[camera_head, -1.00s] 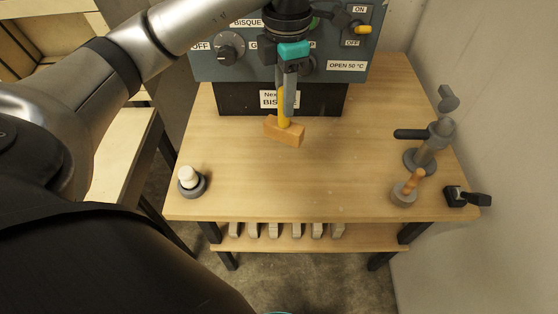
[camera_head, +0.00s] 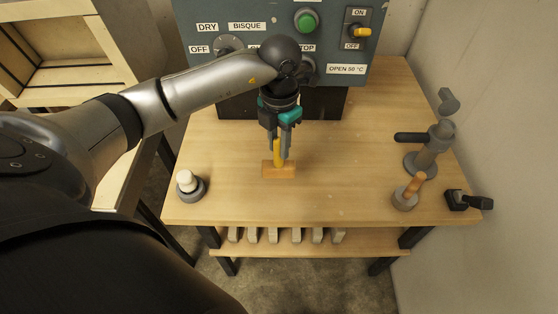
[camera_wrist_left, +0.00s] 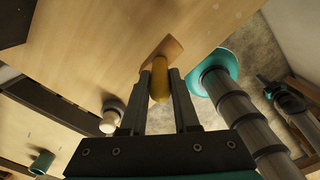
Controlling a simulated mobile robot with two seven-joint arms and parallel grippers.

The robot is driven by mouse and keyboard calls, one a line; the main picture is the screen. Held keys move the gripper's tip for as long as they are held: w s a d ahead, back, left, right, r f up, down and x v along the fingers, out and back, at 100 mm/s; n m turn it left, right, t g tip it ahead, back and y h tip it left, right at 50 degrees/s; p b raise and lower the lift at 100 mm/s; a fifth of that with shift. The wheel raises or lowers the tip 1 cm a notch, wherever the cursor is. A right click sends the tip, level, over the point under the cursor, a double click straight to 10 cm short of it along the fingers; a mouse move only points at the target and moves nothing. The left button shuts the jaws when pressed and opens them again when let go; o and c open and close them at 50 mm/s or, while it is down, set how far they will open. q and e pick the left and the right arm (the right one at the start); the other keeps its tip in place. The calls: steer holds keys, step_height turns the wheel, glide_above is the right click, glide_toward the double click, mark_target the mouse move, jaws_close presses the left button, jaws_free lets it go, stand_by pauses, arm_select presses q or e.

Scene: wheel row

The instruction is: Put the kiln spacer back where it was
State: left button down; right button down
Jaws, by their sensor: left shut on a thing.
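The kiln spacer, as I take it, is an orange-brown wooden block with an upright yellow handle (camera_head: 279,171). It is over the middle of the workbench (camera_head: 340,190). My left gripper (camera_head: 279,150) points down and is shut on the yellow handle. In the left wrist view the handle (camera_wrist_left: 160,80) sits between the two fingers, with the block beyond the fingertips. The block looks level and close to the bench top; I cannot tell whether it touches. I do not make out my right gripper.
A grey kiln panel (camera_head: 225,20) with labelled switches stands at the back. A white-topped knob (camera_head: 187,182) is at the bench's left. A clamp-like stand (camera_head: 430,150), a wooden-handled tool (camera_head: 408,192) and a black item (camera_head: 467,200) are at the right. Several pale blocks (camera_head: 273,235) line the lower shelf.

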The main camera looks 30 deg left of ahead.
mark_target(279, 161)
arm_select(q)
steer(key=shift+f+b, duration=0.3)
steer(key=shift+f, duration=2.6)
steer(key=shift+f, duration=0.1)
steer(key=c, duration=0.7)
jaws_free()
steer(key=shift+o, duration=0.2)
step_height(279, 161, up, 12)
steer(key=shift+r+p, duration=0.15)
steer(key=shift+p, duration=0.35)
